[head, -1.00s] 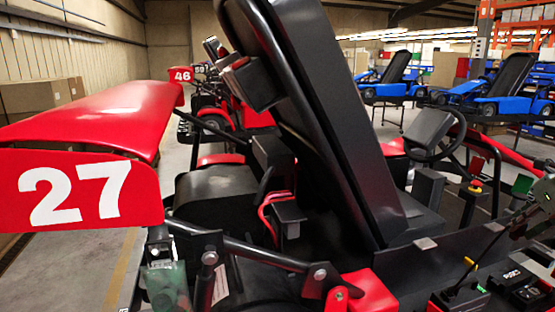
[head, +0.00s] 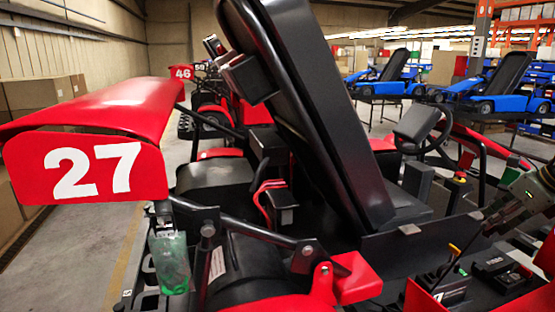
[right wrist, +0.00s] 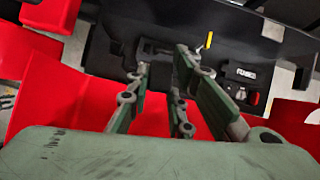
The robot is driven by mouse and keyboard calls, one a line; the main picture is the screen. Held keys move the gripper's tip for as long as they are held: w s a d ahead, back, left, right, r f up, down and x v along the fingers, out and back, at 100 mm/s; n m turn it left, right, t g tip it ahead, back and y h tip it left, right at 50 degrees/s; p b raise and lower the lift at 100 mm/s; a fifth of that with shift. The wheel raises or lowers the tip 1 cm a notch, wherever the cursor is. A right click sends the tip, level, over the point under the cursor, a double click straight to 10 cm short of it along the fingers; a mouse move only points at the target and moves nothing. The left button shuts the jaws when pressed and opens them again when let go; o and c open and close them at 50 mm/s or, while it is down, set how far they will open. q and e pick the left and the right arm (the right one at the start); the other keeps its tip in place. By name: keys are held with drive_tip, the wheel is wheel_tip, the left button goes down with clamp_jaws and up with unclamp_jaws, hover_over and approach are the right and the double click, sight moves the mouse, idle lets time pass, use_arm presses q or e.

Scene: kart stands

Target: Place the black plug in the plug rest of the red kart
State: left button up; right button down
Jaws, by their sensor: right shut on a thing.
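The red kart (head: 350,280) fills the head view, with its tall black seat leaning back and a red 27 panel at the left. My right gripper (right wrist: 164,64) reaches over the kart's dark side panel. It also shows in the head view at the right edge (head: 495,218). It is shut on a small black piece, which looks like the black plug (right wrist: 155,48), mostly hidden between the fingers. The plug cannot be made out clearly in the head view. I cannot tell which fitting is the plug rest. My left gripper is not in view.
A black fuse box (head: 497,272) and a yellow-tipped part (head: 455,249) stand on the panel close to my right gripper. The steering wheel (head: 445,130) and the seat (head: 310,120) rise beyond. Blue karts (head: 490,90) are at the back right.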

drive_tip(key=s+a+f+n+g+y, duration=0.1)
drive_tip(key=s+a+n+g, duration=0.1)
drive_tip(key=a+n, duration=0.3)
drive_tip(key=s+a+f+n+g+y, duration=0.1)
drive_tip(key=a+n, duration=0.4)
drive_tip(key=a, duration=0.5)
drive_tip(key=s+a+f+n+g+y, duration=0.1)
drive_tip(key=s+a+n+g, duration=0.2)
drive_tip(key=a+n, duration=0.2)
drive_tip(key=shift+s+a+f+g, duration=0.1)
drive_tip(key=shift+a+f+g, duration=0.1)
drive_tip(key=shift+a, duration=0.75)
drive_tip(key=shift+a+f+g, duration=0.1)
drive_tip(key=shift+a+f, duration=0.05)
drive_tip(key=shift+a, duration=0.75)
drive_tip(key=s+a+f+n+g+h, duration=0.25)
drive_tip(key=s+a+n, duration=0.35)
drive_tip(key=s+n, duration=0.3)
drive_tip(key=s+a+f+n+g+h, duration=0.25)
drive_tip(key=s+a+n, duration=0.4)
drive_tip(key=s, duration=0.45)
use_arm(q)
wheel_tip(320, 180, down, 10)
drive_tip(key=b, duration=1)
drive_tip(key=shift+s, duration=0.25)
use_arm(e)
wheel_tip(320, 180, down, 10)
drive_tip(key=d, duration=0.1)
drive_tip(key=shift+n, duration=0.35)
